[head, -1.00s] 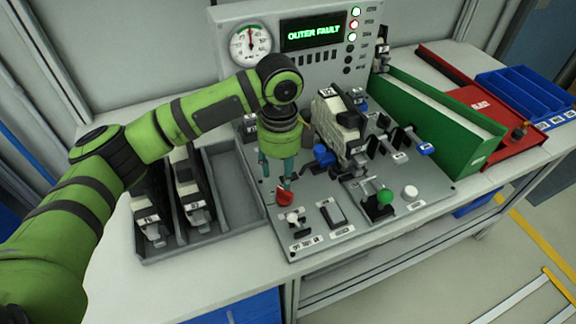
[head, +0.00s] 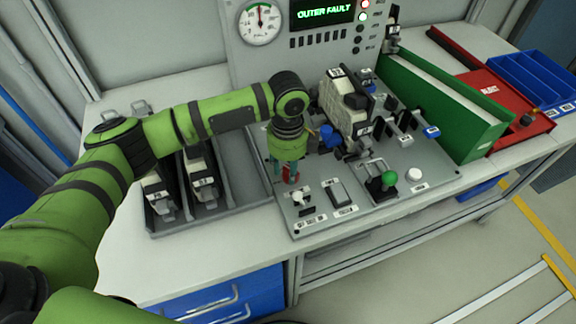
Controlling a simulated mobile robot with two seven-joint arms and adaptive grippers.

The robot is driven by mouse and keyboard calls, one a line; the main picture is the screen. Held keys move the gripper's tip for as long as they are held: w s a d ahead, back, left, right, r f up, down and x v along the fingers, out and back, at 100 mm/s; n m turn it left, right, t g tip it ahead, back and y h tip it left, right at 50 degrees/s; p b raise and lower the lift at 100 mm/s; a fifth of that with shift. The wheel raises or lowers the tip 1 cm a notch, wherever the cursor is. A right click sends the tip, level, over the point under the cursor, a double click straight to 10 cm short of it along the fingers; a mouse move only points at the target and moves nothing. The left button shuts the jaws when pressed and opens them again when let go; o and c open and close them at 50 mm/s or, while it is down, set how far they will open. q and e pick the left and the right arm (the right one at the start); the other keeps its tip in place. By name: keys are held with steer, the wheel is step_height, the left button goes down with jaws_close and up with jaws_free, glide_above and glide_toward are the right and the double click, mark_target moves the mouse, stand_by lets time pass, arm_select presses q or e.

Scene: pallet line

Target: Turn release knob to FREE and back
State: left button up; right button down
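A red knob (head: 289,173) sits near the front left of the grey control panel (head: 325,205) and is partly hidden by my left gripper. My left gripper (head: 286,178) points down at the knob, with its two teal fingers apart and some red showing between them. Whether the fingers press on the knob cannot be told. The knob's pointer and markings are hidden. My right gripper is not in view.
A white-topped toggle (head: 298,198), a black rocker switch (head: 341,193), a green-knobbed lever (head: 388,178) and a white button (head: 415,174) are close by. A large black-and-white module (head: 342,100) stands behind. A grey tray (head: 240,170) with modules is left; a green bin (head: 445,105) is right.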

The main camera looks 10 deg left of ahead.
arm_select(q)
jaws_close()
steer(key=shift+r+n+p, duration=0.2)
steer(key=shift+n+p, duration=0.3)
steer(key=shift+p, duration=0.45)
steer(key=n+p, duration=0.2)
steer(key=p, duration=0.1)
steer(key=n+p, duration=0.2)
steer(key=p, duration=0.1)
steer(key=n+p, duration=0.2)
steer(key=shift+s+d+n+p, duration=0.2)
steer(key=shift+d+n+p, duration=0.1)
steer(key=shift+p, duration=0.1)
steer(key=n+p, duration=0.2)
steer(key=shift+n+p, duration=0.3)
steer(key=shift+n, duration=0.1)
steer(key=shift+f+n+p, duration=0.15)
steer(key=shift+n+p, duration=0.35)
steer(key=shift+n, duration=0.3)
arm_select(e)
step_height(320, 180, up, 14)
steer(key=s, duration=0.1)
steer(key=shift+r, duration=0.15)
